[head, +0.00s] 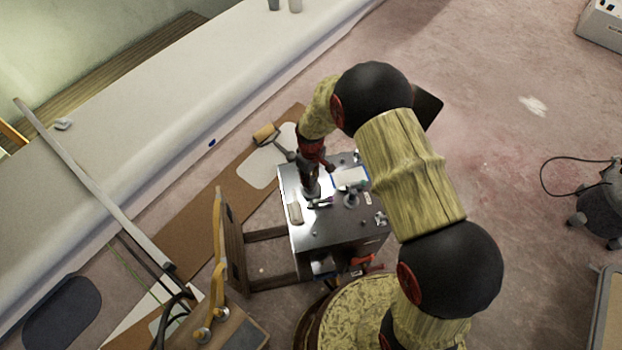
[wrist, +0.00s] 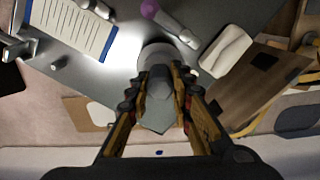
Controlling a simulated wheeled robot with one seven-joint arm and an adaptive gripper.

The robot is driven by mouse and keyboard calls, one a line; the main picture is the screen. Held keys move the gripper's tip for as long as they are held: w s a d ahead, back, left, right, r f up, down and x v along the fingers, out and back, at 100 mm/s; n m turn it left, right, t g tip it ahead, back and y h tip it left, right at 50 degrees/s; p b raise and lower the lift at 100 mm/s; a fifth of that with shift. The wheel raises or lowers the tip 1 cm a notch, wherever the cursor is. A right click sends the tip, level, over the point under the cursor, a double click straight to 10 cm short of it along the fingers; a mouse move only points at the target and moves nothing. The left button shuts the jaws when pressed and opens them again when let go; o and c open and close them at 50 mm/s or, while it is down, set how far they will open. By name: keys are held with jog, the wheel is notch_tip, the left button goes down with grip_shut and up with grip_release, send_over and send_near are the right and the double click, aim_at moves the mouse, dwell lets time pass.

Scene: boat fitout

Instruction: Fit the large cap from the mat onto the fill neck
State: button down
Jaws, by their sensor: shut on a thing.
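My gripper (wrist: 160,75) points down over the grey metal box top (wrist: 115,75) in the wrist view. Its two fingers are closed in on a pale grey round piece (wrist: 158,54), which looks like the large cap; the fingers hide part of it. In the head view my gripper (head: 311,188) is low over the left part of the metal box (head: 325,234). I cannot tell whether the held piece touches the surface under it. A small grey round fitting (head: 351,199) stands right of my gripper. I cannot make out the fill neck or the mat for certain.
A blue-edged printed sheet (wrist: 75,25), a purple-ended tool (wrist: 170,22) and a white block (wrist: 227,50) lie around my gripper. A wooden frame (head: 233,240) stands left of the box. Brown board (head: 190,222) covers floor beyond it. Open floor (head: 500,100) lies right.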

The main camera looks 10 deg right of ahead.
jog(key=shift+f, duration=0.15)
jog(key=shift+f+b, duration=0.3)
jog(key=shift+f, duration=0.05)
jog(key=shift+f, duration=0.1)
dwell(0.5)
jog(key=c, duration=1.6)
grip_release()
jog(key=o, duration=0.4)
jog(key=shift+o, duration=1.2)
